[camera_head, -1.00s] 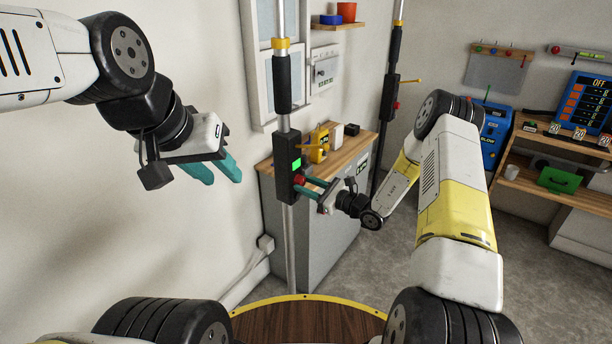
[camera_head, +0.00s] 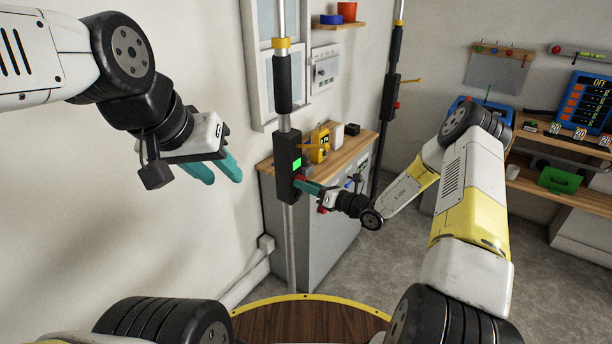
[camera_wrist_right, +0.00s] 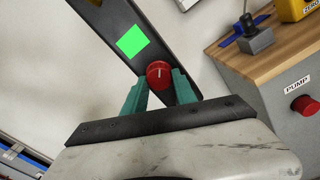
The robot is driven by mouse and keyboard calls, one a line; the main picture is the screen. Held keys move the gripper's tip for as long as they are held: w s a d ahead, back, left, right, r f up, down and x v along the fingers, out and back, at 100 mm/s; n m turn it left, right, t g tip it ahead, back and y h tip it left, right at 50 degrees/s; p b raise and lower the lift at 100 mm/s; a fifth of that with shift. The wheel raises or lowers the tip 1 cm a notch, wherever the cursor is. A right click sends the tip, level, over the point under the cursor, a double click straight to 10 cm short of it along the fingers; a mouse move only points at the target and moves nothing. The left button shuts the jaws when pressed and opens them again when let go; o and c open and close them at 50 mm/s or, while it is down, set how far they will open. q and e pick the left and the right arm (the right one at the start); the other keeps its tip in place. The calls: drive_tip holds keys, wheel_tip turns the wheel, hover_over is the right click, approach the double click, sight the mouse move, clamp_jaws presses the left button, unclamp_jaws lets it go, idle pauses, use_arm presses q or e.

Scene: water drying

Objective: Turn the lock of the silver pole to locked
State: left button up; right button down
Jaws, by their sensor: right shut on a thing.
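The silver pole (camera_head: 290,245) stands upright left of the bench, with a black lock housing (camera_head: 287,150) on it. A green square (camera_head: 296,164) is lit on the housing and also shows in the right wrist view (camera_wrist_right: 132,41). Below it is the red round lock knob (camera_wrist_right: 160,74), with a white mark close to upright in the wrist view. My right gripper (camera_head: 303,185) is shut on the knob, one teal finger on each side. The knob is mostly hidden by the fingers in the head view. My left gripper (camera_head: 222,172) is open and empty, left of the pole.
A grey bench with a wooden top (camera_head: 352,147) stands behind the pole, carrying a yellow meter (camera_head: 319,146). A second, dark pole (camera_head: 388,98) stands further back.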

drive_tip(key=shift+s+r+m, duration=0.1)
drive_tip(key=shift+m, duration=4.8)
drive_tip(key=c, duration=1)
unclamp_jaws()
drive_tip(key=v, duration=0.7)
drive_tip(key=shift+s+d, duration=0.25)
drive_tip(key=shift+d, duration=0.05)
drive_tip(key=shift+r, duration=0.1)
